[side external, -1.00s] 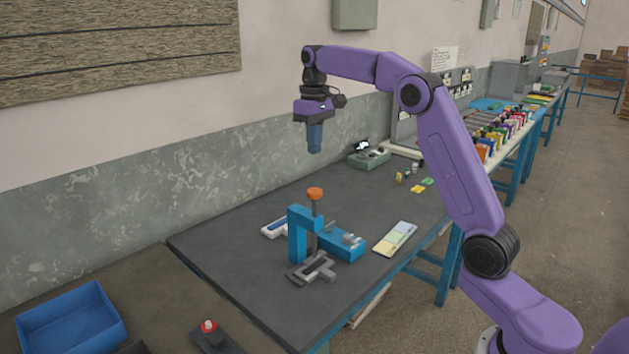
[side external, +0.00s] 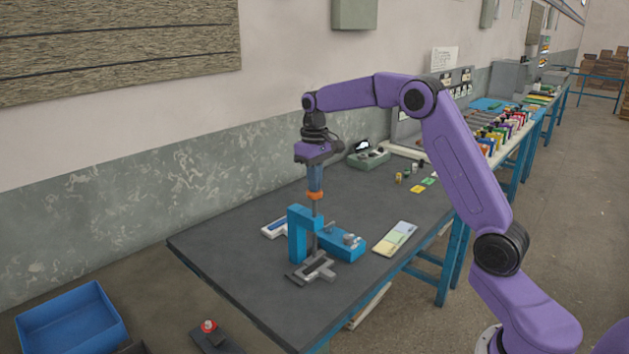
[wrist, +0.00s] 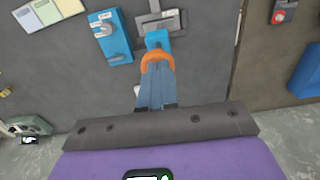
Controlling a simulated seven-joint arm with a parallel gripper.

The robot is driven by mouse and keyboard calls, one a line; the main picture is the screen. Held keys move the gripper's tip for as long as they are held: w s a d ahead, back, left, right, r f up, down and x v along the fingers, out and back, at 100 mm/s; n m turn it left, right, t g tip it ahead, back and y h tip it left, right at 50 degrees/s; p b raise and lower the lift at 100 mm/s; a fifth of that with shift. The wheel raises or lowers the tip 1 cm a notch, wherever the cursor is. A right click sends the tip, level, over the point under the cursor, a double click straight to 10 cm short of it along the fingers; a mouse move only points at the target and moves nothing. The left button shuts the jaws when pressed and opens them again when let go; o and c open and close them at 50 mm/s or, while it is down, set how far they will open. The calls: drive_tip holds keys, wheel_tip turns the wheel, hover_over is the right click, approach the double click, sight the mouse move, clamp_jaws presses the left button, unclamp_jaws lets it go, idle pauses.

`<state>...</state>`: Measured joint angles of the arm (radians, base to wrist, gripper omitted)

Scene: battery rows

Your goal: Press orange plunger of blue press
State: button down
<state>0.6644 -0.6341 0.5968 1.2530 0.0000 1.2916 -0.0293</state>
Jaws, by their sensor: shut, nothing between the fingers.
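The blue press (side external: 297,232) stands on the dark table, with its orange plunger (side external: 315,195) on top of an upright rod. My gripper (side external: 315,187) points straight down, its fingers shut and empty. Its fingertips are at the top of the orange plunger and seem to touch it. In the wrist view the shut fingers (wrist: 156,78) cover the middle of the orange plunger (wrist: 158,58), whose rim shows around the tips. The blue press top (wrist: 157,38) shows just beyond. A grey metal fixture (side external: 313,268) sits at the foot of the press.
A blue box with small parts (side external: 343,245) adjoins the press on the right. A colored card (side external: 395,238) lies right of it. A white-and-blue item (side external: 276,228) lies behind. A blue bin (side external: 70,320) and a red button (side external: 209,326) are at lower left. The table's left part is clear.

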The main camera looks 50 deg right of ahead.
sight(315, 199)
drive_tip(key=shift+s+f, duration=0.1)
drive_tip(key=shift+f, duration=1.95)
drive_tip(key=shift+r, duration=0.1)
wheel_tip(315, 199, up, 15)
drive_tip(key=shift+a, duration=0.1)
drive_tip(key=s+a+f+n, duration=0.2)
drive_tip(key=s+a+n, duration=0.1)
drive_tip(key=s+a, duration=0.55)
drive_tip(key=s+a+f+n, duration=0.3)
drive_tip(key=s+a, duration=0.5)
drive_tip(key=a, duration=0.1)
drive_tip(key=s+d+f+n, duration=0.1)
drive_tip(key=s+f+n, duration=0.2)
drive_tip(key=s, duration=0.8)
drive_tip(key=s+d+f+n, duration=0.1)
drive_tip(key=s+f+n, duration=0.2)
drive_tip(key=s+f, duration=0.3)
drive_tip(key=s, duration=0.5)
drive_tip(key=shift+s+d+n, duration=0.3)
drive_tip(key=shift+s+d, duration=0.05)
drive_tip(key=shift+d, duration=0.05)
